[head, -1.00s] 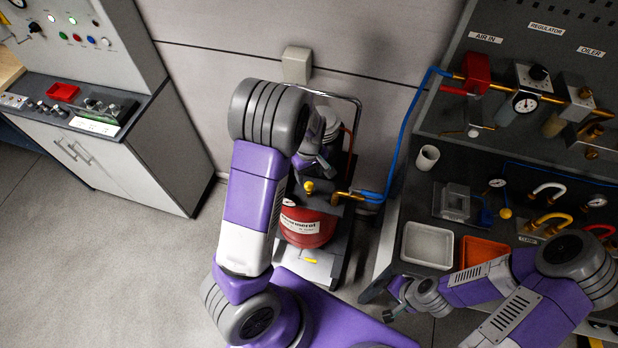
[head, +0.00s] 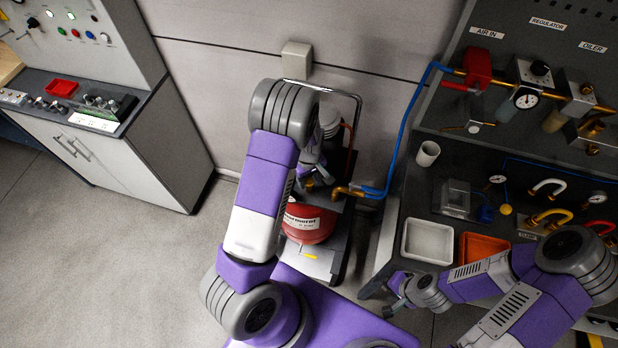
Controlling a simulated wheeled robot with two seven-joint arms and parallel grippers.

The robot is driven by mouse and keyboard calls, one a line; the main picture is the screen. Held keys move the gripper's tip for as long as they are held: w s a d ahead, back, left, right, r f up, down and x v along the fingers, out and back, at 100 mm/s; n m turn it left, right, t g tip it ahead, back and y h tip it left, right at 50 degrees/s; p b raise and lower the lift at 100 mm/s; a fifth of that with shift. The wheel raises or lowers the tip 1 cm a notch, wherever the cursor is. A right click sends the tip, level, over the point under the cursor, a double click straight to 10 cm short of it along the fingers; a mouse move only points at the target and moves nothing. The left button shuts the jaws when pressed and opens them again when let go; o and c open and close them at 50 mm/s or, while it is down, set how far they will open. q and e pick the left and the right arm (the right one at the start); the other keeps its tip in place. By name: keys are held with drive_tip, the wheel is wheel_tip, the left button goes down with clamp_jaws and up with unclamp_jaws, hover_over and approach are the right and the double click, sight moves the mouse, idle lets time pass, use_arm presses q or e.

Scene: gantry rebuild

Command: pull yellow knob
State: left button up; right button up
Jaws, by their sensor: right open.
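The compressor with its red tank (head: 308,222) stands against the wall in the middle of the head view. The yellow knob on top of it does not show now; my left arm and hand cover that spot. My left gripper (head: 314,184) is at the compressor top, close to the brass fitting (head: 345,191). Its fingers are small, dark and partly hidden, so I cannot tell whether they are open or touching the knob. My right gripper (head: 392,300) is open and empty, low at the bench's front left corner, away from the compressor.
A blue hose (head: 402,140) runs from the fitting up to the air panel. A cabinet (head: 150,150) stands at left. The floor between is clear.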

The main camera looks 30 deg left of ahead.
sight(309, 180)
use_arm(q)
clamp_jaws()
drive_tip(key=shift+r+p, duration=0.45)
drive_tip(key=shift+r, duration=0.3)
drive_tip(key=shift+f, duration=0.1)
drive_tip(key=shift+o, duration=1.1)
unclamp_jaws()
wheel_tip(309, 180, up, 8)
drive_tip(key=shift+f, duration=0.2)
